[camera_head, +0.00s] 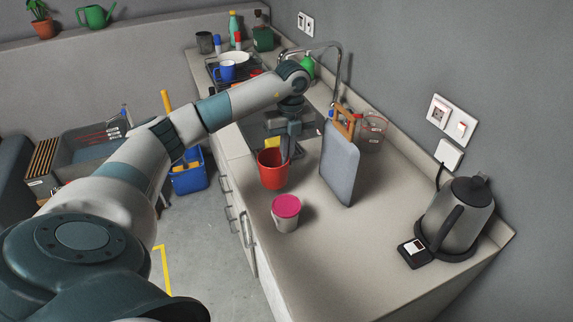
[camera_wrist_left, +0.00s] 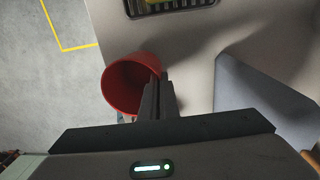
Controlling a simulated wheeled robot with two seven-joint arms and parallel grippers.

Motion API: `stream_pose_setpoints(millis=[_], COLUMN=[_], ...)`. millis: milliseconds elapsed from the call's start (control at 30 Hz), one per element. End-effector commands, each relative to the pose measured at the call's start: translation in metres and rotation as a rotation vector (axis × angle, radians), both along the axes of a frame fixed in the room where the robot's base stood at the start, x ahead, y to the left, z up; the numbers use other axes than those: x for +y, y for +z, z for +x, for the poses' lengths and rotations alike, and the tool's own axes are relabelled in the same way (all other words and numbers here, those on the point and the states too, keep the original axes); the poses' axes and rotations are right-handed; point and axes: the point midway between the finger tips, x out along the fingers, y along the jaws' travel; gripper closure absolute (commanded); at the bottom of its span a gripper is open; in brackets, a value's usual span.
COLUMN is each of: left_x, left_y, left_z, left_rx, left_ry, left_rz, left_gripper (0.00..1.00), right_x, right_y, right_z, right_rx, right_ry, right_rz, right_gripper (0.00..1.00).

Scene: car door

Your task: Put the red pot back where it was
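The red pot (camera_head: 271,172) is at the left edge of the counter in the head view, upright or nearly so, with an open top. It also shows in the left wrist view (camera_wrist_left: 122,88), overlapping the counter's edge with floor beside it. My left gripper (camera_head: 288,154) points down at the pot's right rim. In the left wrist view its fingers (camera_wrist_left: 157,96) are close together at the rim, seemingly with the pot's wall between them. Whether the pot's bottom touches the counter is not clear. My right gripper is not in view.
A grey cutting board (camera_head: 340,163) stands upright right of my gripper. A kettle (camera_head: 459,212) is at the right. A sink and faucet (camera_head: 340,70) lie behind.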

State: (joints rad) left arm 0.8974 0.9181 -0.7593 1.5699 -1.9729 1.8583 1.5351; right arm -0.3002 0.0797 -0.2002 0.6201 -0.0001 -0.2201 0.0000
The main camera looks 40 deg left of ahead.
Motion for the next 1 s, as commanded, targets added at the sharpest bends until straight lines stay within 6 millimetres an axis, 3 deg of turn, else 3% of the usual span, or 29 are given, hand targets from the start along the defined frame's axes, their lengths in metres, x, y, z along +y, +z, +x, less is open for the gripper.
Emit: stream_pose_setpoints(millis=[167, 433, 867, 967, 1000], left_x=[0.0, -0.001, 0.0, 0.0, 0.0], left_y=[-0.006, -0.034, -0.041, -0.04, -0.04], left_z=[-0.001, -0.001, 0.0, 0.0, 0.0], left_rx=[0.002, 0.003, 0.0, 0.0, 0.0], left_ry=[0.0, -0.001, 0.0, 0.0, 0.0], left_rz=[0.0, -0.001, 0.0, 0.0, 0.0], left_gripper=[1.0, 1.0, 1.0, 0.82, 0.8], right_x=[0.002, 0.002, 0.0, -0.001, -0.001], right_y=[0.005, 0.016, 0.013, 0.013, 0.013], right_z=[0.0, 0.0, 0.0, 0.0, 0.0], right_rx=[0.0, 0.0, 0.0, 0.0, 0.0], right_ry=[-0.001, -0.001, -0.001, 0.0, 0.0], right_rz=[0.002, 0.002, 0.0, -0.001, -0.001], right_gripper=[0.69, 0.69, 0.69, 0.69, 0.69])
